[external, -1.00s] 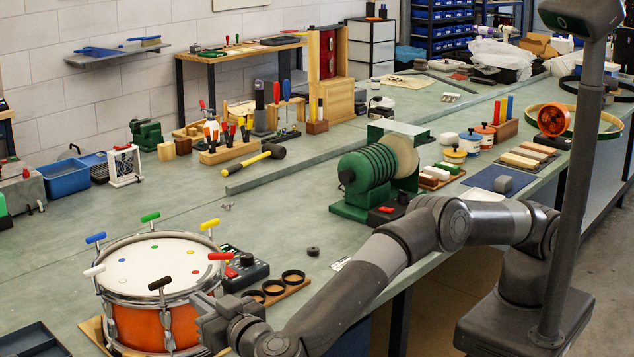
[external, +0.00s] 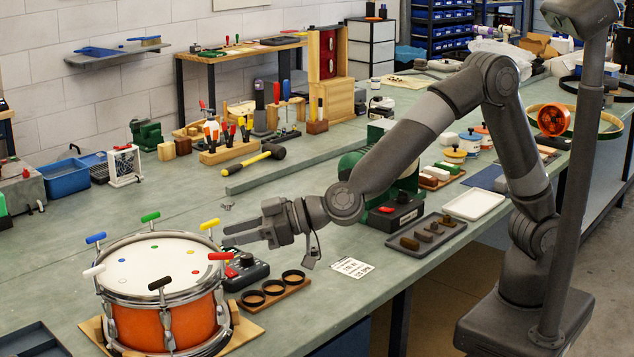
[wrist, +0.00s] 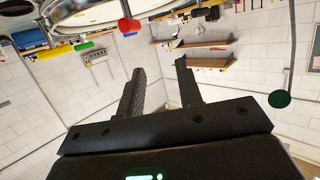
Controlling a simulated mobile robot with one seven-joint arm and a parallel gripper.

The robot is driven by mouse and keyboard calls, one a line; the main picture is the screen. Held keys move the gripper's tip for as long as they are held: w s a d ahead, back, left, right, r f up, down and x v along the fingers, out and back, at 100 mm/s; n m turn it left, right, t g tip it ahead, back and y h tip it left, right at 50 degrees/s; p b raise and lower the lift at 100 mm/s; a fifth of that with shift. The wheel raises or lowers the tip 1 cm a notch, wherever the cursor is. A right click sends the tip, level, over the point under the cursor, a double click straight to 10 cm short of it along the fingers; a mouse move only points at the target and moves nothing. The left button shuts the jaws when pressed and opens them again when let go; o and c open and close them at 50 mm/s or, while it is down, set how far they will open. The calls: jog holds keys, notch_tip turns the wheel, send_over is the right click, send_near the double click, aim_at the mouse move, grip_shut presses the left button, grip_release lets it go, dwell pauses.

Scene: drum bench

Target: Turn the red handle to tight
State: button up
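The orange drum (external: 150,322) stands upright on a wooden board, with several coloured T-handles around its rim. The red handle (external: 220,256) is at the drum's right side, above the rim. In the wrist view the red handle (wrist: 128,26) hangs from the drum edge at the top, apart from the fingers. My gripper (external: 228,234) points left, just above and beyond the red handle in the external view. Its two fingers stand apart with nothing between them in the wrist view (wrist: 160,72). The gap between gripper and handle is hard to judge.
The yellow handle (external: 210,224) is close to my fingertips. The black handle (external: 159,284) and white handle (external: 93,271) are on the drum's near and left sides. A black control box (external: 244,270) and a wooden strip with black rings (external: 272,292) stand right of the drum.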

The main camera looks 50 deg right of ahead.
aim_at(209, 260)
jog(key=d+f+g, duration=0.2)
jog(key=d+f, duration=0.1)
jog(key=d, duration=0.2)
jog(key=shift+n, duration=0.3)
jog(key=x, duration=0.9)
jog(key=shift+w+a+f, duration=0.1)
jog(key=shift+a, duration=0.35)
grip_shut()
